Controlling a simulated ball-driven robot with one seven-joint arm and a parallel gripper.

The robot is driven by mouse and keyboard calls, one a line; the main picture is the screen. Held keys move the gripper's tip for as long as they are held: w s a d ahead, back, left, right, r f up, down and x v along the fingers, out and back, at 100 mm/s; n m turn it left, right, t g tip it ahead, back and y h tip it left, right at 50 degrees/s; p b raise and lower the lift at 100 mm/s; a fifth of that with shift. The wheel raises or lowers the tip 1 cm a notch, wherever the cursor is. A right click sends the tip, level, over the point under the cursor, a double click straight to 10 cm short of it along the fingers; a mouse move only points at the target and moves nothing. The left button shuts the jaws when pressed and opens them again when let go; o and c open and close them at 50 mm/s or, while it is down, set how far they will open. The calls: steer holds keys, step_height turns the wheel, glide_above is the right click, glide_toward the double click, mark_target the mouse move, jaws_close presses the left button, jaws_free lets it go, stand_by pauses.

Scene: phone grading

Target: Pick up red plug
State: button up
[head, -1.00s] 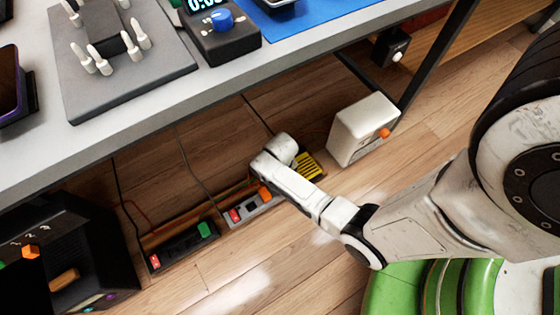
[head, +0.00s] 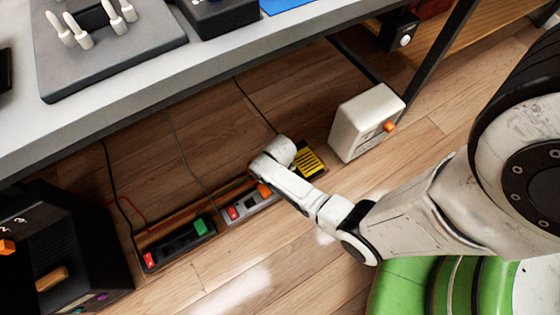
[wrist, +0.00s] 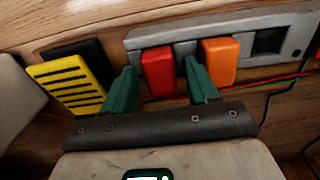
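The red plug (wrist: 158,73) is seated in the grey power strip (wrist: 188,30) in the wrist view, beside an orange plug (wrist: 219,60). My gripper (wrist: 160,68) is open, with its green fingers on either side of the red plug. The right finger reaches into the gap between the red and orange plugs. I see gaps on both sides of the red plug; contact is not visible. In the head view my gripper (head: 272,166) is low over the strip (head: 250,208), and my arm hides the red plug. The orange plug shows there too (head: 264,190).
A yellow-and-black block (wrist: 67,87) lies left of the plugs in the wrist view. A black strip (head: 178,244) with a green plug, a white box (head: 366,122) and a black crate (head: 70,255) stand nearby. The table edge (head: 200,105) overhangs behind.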

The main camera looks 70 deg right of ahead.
jaws_close()
stand_by(0.3)
steer(key=shift+r, duration=0.1)
